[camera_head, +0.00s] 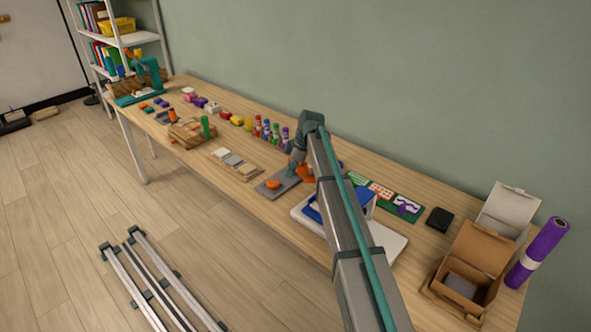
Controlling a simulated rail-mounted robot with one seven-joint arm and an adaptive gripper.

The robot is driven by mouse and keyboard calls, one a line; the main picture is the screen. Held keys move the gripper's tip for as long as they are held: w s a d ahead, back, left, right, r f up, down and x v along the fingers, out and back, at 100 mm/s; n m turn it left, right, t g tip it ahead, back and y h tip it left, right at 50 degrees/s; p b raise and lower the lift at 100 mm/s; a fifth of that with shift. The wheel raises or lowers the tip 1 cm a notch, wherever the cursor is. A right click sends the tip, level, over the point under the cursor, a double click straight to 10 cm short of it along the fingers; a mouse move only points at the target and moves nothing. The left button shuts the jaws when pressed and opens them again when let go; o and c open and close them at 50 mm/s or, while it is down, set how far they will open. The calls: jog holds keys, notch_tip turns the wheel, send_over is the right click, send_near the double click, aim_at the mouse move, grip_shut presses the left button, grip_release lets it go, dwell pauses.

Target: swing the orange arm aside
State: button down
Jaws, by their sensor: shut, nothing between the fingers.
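A flat grey plate (266,190) lies near the front edge of the long wooden table. A round orange piece (272,184) sits on it. A larger orange part (305,174), which looks like the orange arm, shows just to the right, partly hidden behind my arm. My gripper (289,172) points down above the plate, between the two orange parts. It is shut and empty. At this size I cannot tell whether it touches the orange part.
A white-and-blue device (307,213) stands to the right, partly behind my arm. Several small coloured bottles (267,130) stand behind the plate. An open cardboard box (471,265) and purple roll (540,247) stand at the right end.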

jog(key=w+a+b+v, duration=0.1)
jog(key=v, duration=0.8)
jog(key=shift+w+r+b, duration=0.2)
jog(key=shift+r+b, duration=0.2)
jog(key=shift+r, duration=0.05)
